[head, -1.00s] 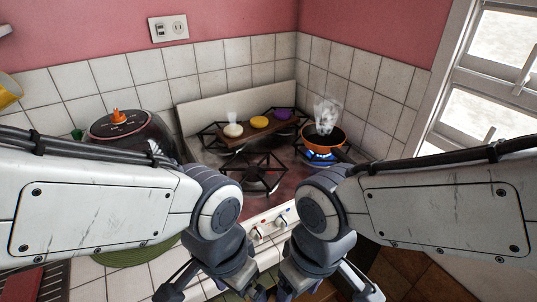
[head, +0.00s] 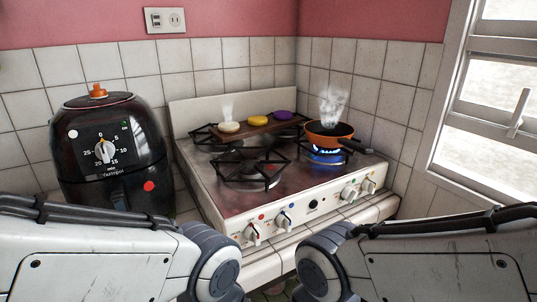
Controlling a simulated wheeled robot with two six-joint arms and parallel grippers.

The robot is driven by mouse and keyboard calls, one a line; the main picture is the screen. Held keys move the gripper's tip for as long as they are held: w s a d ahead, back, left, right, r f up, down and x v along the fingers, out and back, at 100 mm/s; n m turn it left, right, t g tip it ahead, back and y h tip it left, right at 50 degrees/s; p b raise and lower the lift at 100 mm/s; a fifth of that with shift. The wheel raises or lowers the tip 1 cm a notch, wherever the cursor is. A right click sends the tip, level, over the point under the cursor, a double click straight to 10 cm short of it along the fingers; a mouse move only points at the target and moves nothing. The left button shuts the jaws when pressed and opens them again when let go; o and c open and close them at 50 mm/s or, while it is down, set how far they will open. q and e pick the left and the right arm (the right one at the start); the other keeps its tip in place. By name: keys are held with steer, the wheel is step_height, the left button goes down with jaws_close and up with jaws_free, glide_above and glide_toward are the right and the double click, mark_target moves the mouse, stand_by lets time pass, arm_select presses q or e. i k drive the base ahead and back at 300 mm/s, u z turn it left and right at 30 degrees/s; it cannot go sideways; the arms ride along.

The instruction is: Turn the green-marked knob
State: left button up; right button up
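The stove's front panel (head: 318,208) carries several white knobs. The left knob (head: 252,234) has a red mark near it, and the second knob (head: 285,220) has a blue mark. On the right side are a third knob (head: 349,193) and a fourth knob (head: 368,186). Their marks are small; the third knob's mark looks greenish, but I cannot be sure. My two arms come in from the lower left and lower right, below the panel. Both grippers are out of view below the frame, apart from the knobs as far as I can see.
A wooden board (head: 252,127) with white, yellow and purple items lies across the back burners. A black air fryer (head: 110,160) with a dial stands left of the stove.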

mark_target(350, 195)
steer(key=u, duration=1.35)
steer(key=k, duration=0.7)
steer(key=z, duration=1.55)
